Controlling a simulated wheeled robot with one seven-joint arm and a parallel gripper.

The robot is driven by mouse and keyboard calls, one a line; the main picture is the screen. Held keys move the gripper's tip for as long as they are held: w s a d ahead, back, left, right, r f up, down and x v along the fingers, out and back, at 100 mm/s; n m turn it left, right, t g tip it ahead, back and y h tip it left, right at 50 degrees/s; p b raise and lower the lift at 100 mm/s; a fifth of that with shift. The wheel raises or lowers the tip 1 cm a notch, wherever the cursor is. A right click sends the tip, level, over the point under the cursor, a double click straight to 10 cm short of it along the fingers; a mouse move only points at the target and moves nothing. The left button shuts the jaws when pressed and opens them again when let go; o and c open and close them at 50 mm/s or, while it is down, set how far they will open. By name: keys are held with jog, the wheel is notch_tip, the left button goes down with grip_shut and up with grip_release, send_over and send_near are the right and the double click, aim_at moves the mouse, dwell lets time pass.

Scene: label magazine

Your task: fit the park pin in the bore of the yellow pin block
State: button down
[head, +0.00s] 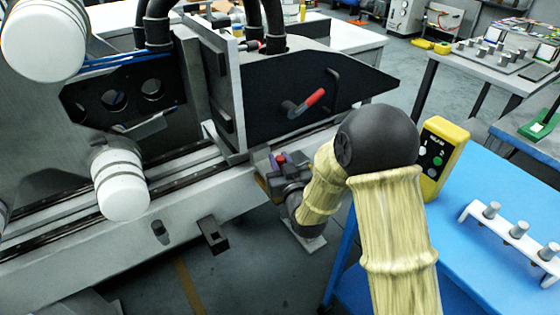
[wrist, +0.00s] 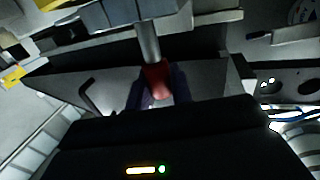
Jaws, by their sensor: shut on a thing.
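My gripper (head: 283,166) is beside the machine's rail, low and left of my arm's black elbow joint. In the wrist view its two dark purple fingers (wrist: 157,92) are closed on the red end of a pin, which I take for the park pin (wrist: 157,77). A grey metal shaft runs from the red end away from the gripper, up to grey blocks at the top edge. In the head view only a small red part of the pin (head: 281,158) shows between the fingers. I cannot clearly make out the yellow pin block or its bore.
A red-handled lever (head: 314,97) and a black hooked handle (head: 332,78) stand out from the machine's dark panel. A yellow pendant (head: 440,150) stands on the blue table (head: 476,215) at right, near a white rack (head: 512,238) of grey pegs.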

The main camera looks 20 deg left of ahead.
jog(key=shift+w+f+b, duration=0.1)
jog(key=shift+f+b, duration=0.6)
jog(key=shift+f, duration=0.15)
jog(key=c, duration=1.1)
grip_release()
jog(key=shift+c, duration=0.2)
